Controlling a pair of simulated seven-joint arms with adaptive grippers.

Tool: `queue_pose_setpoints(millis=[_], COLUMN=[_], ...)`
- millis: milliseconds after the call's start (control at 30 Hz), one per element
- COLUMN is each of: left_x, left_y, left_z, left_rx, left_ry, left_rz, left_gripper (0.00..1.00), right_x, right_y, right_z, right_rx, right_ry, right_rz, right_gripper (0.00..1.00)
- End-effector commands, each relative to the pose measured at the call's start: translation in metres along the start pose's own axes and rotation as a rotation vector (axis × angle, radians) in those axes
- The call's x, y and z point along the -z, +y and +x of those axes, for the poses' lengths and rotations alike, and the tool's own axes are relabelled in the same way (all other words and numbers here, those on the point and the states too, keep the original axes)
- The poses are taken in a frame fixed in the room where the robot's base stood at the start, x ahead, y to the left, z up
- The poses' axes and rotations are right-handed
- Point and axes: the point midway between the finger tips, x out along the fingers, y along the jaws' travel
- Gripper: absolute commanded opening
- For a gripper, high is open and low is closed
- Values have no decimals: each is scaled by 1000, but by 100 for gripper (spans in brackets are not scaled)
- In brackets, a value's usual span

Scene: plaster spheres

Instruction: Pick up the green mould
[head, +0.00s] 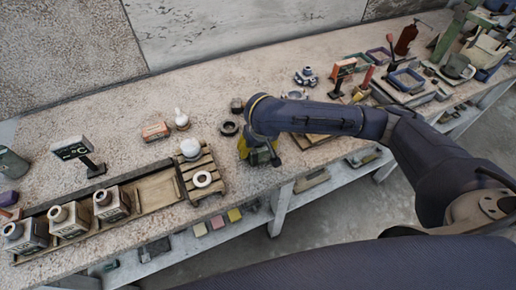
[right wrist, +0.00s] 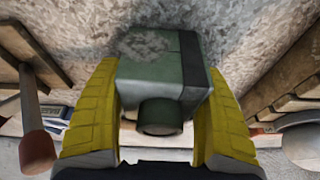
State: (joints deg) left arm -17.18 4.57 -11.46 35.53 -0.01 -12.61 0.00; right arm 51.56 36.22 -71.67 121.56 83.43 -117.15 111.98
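The green mould is a blocky dark green piece with a round spout, seen large in the right wrist view (right wrist: 150,75). In the head view it shows small and partly covered under my right gripper (head: 258,150), near the front edge of the bench. The yellow fingers of my right gripper (right wrist: 162,125) lie along both sides of the mould, with no clear gap on either side. Whether the mould is lifted off the bench is hard to tell. My left gripper is not in view.
A wooden slatted stand (head: 205,178) with white pieces is left of the gripper. A dark ring (head: 229,128) lies just behind it. Grey moulds in a wooden tray (head: 158,190) are further left. Tools and trays crowd the right. The bench middle behind is fairly clear.

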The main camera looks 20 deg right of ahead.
Motion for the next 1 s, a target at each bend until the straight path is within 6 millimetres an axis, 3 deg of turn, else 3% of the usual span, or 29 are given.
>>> queue_pose_setpoints(millis=[67, 467, 767, 1000], left_x=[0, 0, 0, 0], left_y=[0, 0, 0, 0], left_z=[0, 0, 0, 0], left_rx=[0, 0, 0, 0], left_ry=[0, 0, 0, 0], left_rz=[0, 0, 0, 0], left_gripper=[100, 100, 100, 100], right_x=[0, 0, 2, 10], right_y=[0, 0, 0, 0], right_z=[0, 0, -3, -24], right_rx=[0, 0, 1, 1], right_ry=[0, 1, 3, 7], right_rz=[0, 0, 0, -1], right_gripper=[60, 14, 13, 13])
